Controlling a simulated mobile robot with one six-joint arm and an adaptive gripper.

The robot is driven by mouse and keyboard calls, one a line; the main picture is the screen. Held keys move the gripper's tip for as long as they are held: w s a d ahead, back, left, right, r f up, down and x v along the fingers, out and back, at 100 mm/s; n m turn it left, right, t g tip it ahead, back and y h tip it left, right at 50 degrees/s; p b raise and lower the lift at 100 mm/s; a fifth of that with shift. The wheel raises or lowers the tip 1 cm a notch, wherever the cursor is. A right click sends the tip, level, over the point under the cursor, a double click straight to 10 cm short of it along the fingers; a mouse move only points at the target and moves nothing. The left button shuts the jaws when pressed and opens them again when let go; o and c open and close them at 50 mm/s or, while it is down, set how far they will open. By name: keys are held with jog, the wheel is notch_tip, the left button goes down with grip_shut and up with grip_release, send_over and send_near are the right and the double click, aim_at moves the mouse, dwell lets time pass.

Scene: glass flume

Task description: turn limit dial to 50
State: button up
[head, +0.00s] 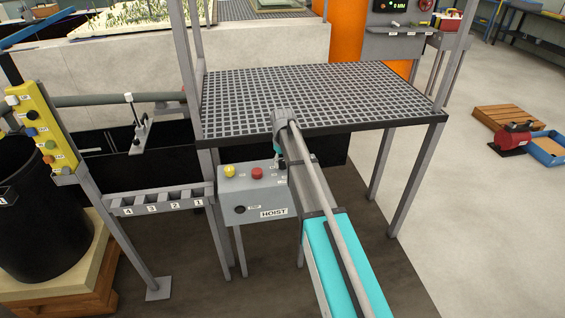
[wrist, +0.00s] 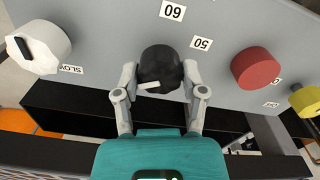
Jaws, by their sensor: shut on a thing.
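The limit dial (wrist: 160,62) is a round black knob in the middle of the wrist view, on the grey face of the hoist box (wrist: 105,45). It has a white pointer mark on its lower left. The label 60 (wrist: 172,11) and the label 50 (wrist: 201,43) are beyond it, above and to the upper right. My gripper (wrist: 159,78) is shut on the dial, with one grey finger on each side. In the head view the hoist box (head: 245,190) stands under the grating, and my arm hides the dial and most of my gripper.
Close by on the same face are a white knob (wrist: 40,46) with a black pointer, near a label reading SLOW, a red button (wrist: 255,68) and a yellow button (wrist: 306,100).

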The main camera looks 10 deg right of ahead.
aim_at(282, 161)
dwell(0.4)
jog(key=o, duration=1.1)
jog(key=shift+o, duration=0.2)
jog(key=shift+m, duration=0.3)
jog(key=m, duration=0.5)
jog(key=shift+m, duration=0.3)
jog(key=m, duration=0.5)
jog(key=shift+r, duration=0.2)
notch_tip(282, 161, up, 14)
jog(key=p, duration=1.4)
jog(key=s+f+n+b, duration=0.2)
jog(key=s+f+b, duration=0.1)
jog(key=s, duration=0.7)
jog(key=s+f+n+b, duration=0.3)
jog(key=s+f+b, duration=0.1)
jog(key=s, duration=0.6)
jog(key=s+f+n+b, duration=0.2)
jog(key=s+f+b, duration=0.1)
jog(key=s, duration=0.7)
jog(key=shift+f+n+b, duration=0.3)
jog(key=shift+f+b, duration=0.05)
jog(key=shift+f, duration=0.2)
